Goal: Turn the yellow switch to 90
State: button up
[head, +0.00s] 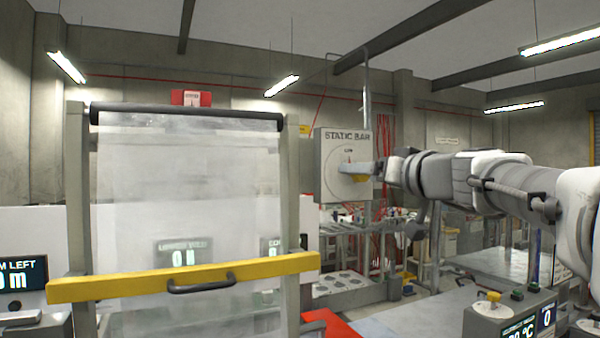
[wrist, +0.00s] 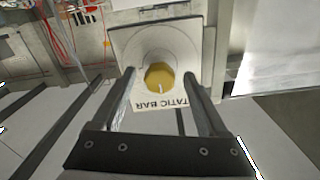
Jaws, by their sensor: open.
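The yellow switch is a round knob on the grey STATIC BAR panel (head: 332,150), partly hidden behind my gripper in the head view. In the wrist view the yellow knob (wrist: 159,74) sits on a pale round dial, with the panel lettering upside down. A short white mark on the knob points toward the lettering. My gripper (wrist: 159,78) is open and empty, with one finger on each side of the knob in that view. I cannot tell whether the fingers touch it. In the head view my gripper (head: 362,168) is right in front of the panel.
A clear film sheet (head: 190,200) hangs in a frame at left, with a yellow bar (head: 190,277) across it. A control box (head: 510,315) with another yellow knob (head: 493,296) stands at lower right. Red cables (head: 383,150) hang behind the panel.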

jog(key=shift+c, duration=0.2)
grip_shut()
jog(key=shift+f+m+b, duration=0.1)
jog(key=shift+m+b, duration=0.2)
jog(key=shift+m, duration=0.1)
jog(key=m+b, duration=0.1)
jog(key=m, duration=1.6)
dwell(0.6)
